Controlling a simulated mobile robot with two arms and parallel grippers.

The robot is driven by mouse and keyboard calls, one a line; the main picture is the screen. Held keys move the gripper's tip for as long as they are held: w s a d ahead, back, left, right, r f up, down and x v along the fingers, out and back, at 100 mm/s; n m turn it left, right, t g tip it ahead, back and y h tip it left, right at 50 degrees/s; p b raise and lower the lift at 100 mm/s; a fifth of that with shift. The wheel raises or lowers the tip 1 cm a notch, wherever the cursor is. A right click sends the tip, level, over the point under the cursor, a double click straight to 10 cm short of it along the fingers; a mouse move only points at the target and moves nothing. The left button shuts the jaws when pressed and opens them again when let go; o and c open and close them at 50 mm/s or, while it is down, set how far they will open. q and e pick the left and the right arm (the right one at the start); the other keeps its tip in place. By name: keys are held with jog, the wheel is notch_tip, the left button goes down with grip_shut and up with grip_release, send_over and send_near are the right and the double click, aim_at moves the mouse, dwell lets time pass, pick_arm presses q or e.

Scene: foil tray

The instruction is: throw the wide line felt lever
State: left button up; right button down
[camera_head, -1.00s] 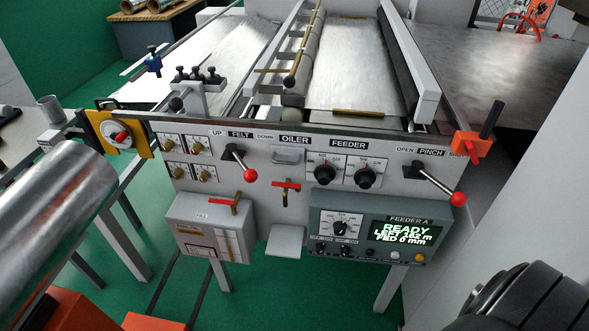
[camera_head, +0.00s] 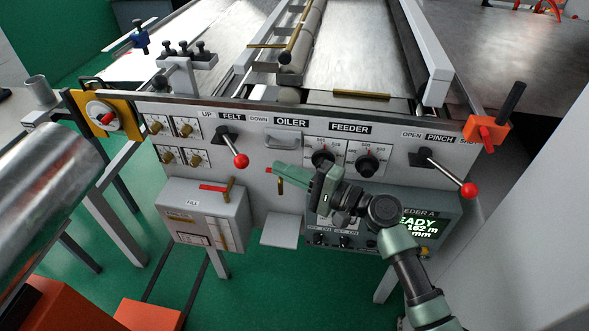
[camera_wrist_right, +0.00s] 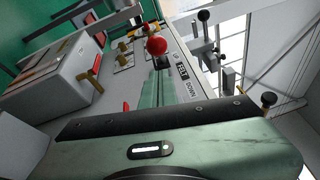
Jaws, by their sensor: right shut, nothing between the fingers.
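The felt lever is a dark lever with a red ball knob (camera_head: 241,160), under the FELT label (camera_head: 231,116) with UP to its left and DOWN to its right. Its arm slants down to the right. In the right wrist view the red knob (camera_wrist_right: 156,46) shows just beyond the fingertips. My right gripper (camera_head: 276,167) is shut and empty, in front of the panel to the right of the knob and apart from it in the head view. It hides most of the red-handled oiler valve. My left gripper is not in view.
The pinch lever (camera_head: 468,189) is at the panel's right. The grey fill box (camera_head: 200,215) juts out below the felt lever, and a small grey shelf (camera_head: 283,229) is beside it. Feeder knobs (camera_head: 367,165) sit behind my right arm. A metal roller (camera_head: 45,205) is at the left.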

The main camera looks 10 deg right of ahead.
aim_at(232, 147)
jog(key=p+x, duration=0.1)
jog(key=x, duration=0.5)
jog(key=shift+a, duration=0.1)
jog(key=shift+s+a+m+t+h+p, duration=0.25)
jog(key=shift+a+m+t+h+p, duration=0.15)
jog(key=shift+t+p, duration=0.1)
jog(key=shift+s, duration=0.1)
